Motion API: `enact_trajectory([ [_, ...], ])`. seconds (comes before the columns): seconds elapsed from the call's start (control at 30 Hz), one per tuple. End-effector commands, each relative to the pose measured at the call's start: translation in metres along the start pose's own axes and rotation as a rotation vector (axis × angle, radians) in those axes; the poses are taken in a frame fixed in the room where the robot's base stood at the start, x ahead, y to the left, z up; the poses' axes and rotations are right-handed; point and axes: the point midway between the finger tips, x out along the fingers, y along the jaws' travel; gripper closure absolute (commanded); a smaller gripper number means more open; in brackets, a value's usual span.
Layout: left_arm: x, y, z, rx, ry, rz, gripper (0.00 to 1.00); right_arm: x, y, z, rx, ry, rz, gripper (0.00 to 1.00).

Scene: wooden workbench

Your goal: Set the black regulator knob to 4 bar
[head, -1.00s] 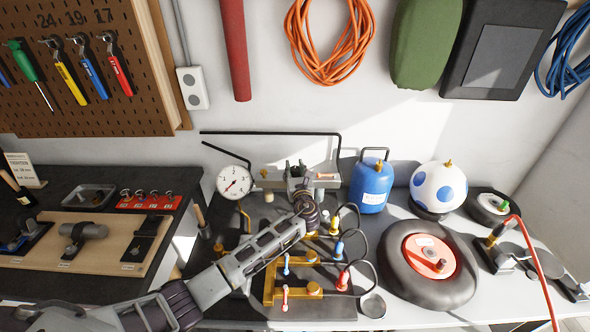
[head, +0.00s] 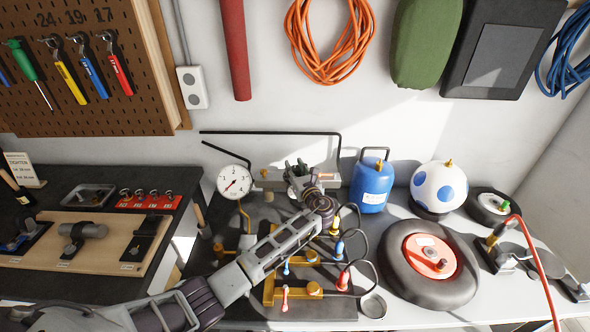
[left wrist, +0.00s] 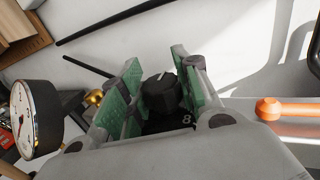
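The black regulator knob (left wrist: 160,97) shows in the left wrist view, with a white pointer line on its top. A dark scale plate (left wrist: 168,125) with a white "8" shows below it; the rest of the scale is hidden. My left gripper (left wrist: 156,82) has its two green-padded fingers on either side of the knob. A gap shows on the left side; I cannot tell whether the right finger touches. In the head view my left gripper (head: 299,172) hides the knob. The round white gauge (head: 234,182) has its needle pointing to the lower left. My right gripper is out of view.
An orange-handled lever (left wrist: 270,109) lies right of the gripper in the wrist view. A blue tank (head: 371,186) stands to the right in the head view. Brass fittings with coloured valves (head: 285,293) and black hoses lie below my left arm. A tyre (head: 430,265) lies farther right.

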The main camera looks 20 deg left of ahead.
Motion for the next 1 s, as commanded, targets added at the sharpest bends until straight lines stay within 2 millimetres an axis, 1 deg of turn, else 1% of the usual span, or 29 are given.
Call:
enact_trajectory([
  [0.03,0.000,0.000,0.000,0.000,0.000,0.000,0.61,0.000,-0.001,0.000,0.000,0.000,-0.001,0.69],
  [0.13,0.000,0.000,0.000,0.000,0.000,0.000,0.48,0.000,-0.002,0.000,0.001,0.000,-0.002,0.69],
  [0.17,0.000,0.000,0.000,0.000,0.000,0.000,0.46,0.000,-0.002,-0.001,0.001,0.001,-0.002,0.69],
  [0.37,0.000,0.000,0.000,0.000,0.000,-0.001,0.46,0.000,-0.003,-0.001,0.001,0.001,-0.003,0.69],
  [0.5,-0.001,0.000,0.000,0.000,0.000,-0.001,0.46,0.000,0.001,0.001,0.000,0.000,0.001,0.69],
  [0.67,-0.006,0.000,0.000,0.000,0.000,-0.001,0.46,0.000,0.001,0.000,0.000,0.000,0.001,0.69],
  [0.87,-0.025,-0.001,-0.001,0.000,0.001,-0.003,0.46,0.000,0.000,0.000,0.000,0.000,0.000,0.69],
  [1.0,-0.045,-0.001,-0.001,-0.001,0.001,-0.003,0.46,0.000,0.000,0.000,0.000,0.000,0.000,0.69],
])
